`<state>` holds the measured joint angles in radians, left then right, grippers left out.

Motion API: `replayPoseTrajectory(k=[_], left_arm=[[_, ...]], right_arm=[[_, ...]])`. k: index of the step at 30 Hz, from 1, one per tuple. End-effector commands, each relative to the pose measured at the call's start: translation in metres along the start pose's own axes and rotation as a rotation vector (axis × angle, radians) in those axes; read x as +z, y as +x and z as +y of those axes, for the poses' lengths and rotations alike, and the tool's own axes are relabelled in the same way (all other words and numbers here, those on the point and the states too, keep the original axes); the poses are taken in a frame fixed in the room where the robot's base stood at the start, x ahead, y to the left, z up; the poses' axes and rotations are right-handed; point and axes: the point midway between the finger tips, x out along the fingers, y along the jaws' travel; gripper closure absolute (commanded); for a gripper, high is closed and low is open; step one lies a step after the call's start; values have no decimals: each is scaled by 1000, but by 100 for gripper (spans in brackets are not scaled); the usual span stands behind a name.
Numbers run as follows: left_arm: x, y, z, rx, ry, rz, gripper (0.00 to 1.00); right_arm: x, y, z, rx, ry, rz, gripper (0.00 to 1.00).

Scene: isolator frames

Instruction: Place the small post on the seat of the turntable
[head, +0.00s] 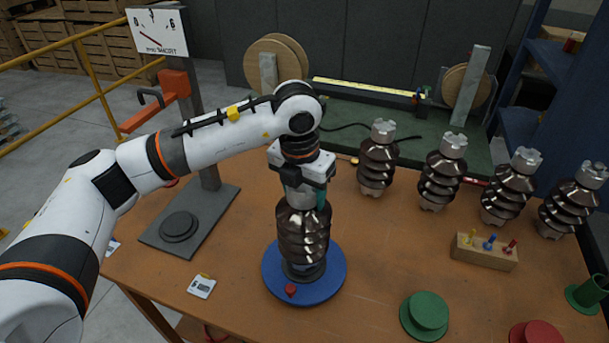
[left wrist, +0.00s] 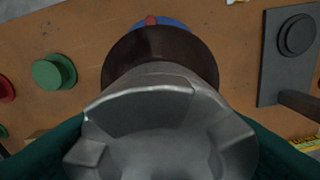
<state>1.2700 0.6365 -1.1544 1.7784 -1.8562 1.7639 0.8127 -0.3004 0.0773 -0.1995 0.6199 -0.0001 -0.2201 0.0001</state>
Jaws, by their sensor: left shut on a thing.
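The small post (head: 303,232), a dark brown ribbed insulator with grey metal ends, stands upright over the blue turntable (head: 330,283). Its lower end is at the grey seat (head: 304,271) in the middle of the disc; I cannot tell whether it rests fully there. My left gripper (head: 305,190) comes from above and is shut on the post's upper metal cap. In the left wrist view the cap (left wrist: 165,125) fills the space between the teal fingers, with brown ribs and a bit of blue disc (left wrist: 172,22) beyond. My right gripper is not in view.
Several similar posts (head: 440,172) stand in a row at the back right. A wooden block with coloured pegs (head: 484,252) and a green round stand (head: 427,312) are right of the turntable. A grey gauge stand (head: 160,245) is left. A small card (head: 201,287) lies in front.

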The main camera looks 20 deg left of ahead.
Motion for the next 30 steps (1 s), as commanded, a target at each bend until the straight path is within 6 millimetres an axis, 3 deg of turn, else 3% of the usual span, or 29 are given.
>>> replayPoseTrajectory(k=[12, 13, 16, 25, 30], left_arm=[[-2, -1, 0, 4, 0, 15, 100], [0, 3, 0, 1, 0, 3, 38], [0, 3, 0, 1, 0, 3, 22], [0, 2, 0, 1, 0, 3, 19], [-1, -10, 0, 1, -1, 6, 19]], right_arm=[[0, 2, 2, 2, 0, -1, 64], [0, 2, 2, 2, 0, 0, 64], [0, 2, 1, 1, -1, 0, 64], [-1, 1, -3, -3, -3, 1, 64], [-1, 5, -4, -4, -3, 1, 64]])
